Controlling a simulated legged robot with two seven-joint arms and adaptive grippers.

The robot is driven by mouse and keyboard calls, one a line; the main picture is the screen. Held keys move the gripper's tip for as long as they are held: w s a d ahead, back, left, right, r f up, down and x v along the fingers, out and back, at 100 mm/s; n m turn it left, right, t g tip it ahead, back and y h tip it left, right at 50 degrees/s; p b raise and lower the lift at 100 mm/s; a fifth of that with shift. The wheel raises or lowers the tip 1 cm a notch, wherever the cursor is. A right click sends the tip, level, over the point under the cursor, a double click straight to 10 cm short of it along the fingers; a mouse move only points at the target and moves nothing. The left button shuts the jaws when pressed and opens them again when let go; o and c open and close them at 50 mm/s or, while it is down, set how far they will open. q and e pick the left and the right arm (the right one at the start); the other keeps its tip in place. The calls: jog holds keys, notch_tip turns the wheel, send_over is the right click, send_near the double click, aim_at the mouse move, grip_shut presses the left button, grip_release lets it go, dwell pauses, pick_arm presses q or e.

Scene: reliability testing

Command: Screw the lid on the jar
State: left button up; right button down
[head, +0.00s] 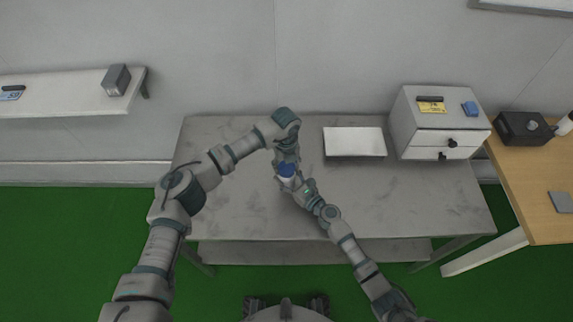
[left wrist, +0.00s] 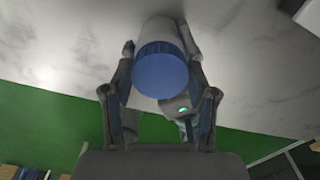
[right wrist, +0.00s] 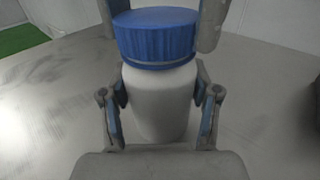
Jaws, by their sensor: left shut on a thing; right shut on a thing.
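The white jar (right wrist: 160,105) stands upright, with the ribbed blue lid (right wrist: 157,40) on its top. A thin blue rim shows under the lid's ribs; I cannot tell how tight it sits. My right gripper (right wrist: 161,92) is shut on the jar's body, a finger on each side. My left gripper (left wrist: 160,62) reaches down from above and is shut on the lid, its fingertips on both sides. In the head view the lid (head: 286,168) sits between my two grippers near the table's middle. The lid's top faces the left wrist camera (left wrist: 162,78).
The grey table (head: 420,205) is mostly bare around the jar. A white tray (head: 354,143) lies behind to the right, beside a white drawer cabinet (head: 440,122) with a blue item (head: 469,108) on top. A wooden table (head: 535,180) stands at the right.

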pick_arm(q)
jog(key=m, duration=0.7)
jog(key=shift+w+m, duration=0.1)
jog(key=shift+m, duration=0.3)
pick_arm(e)
jog(key=shift+a, duration=0.1)
pick_arm(q)
jog(key=m, duration=0.9)
jog(key=o, duration=1.3)
jog(key=shift+f, duration=0.1)
jog(key=shift+r, duration=2.3)
jog(key=shift+c, duration=0.5)
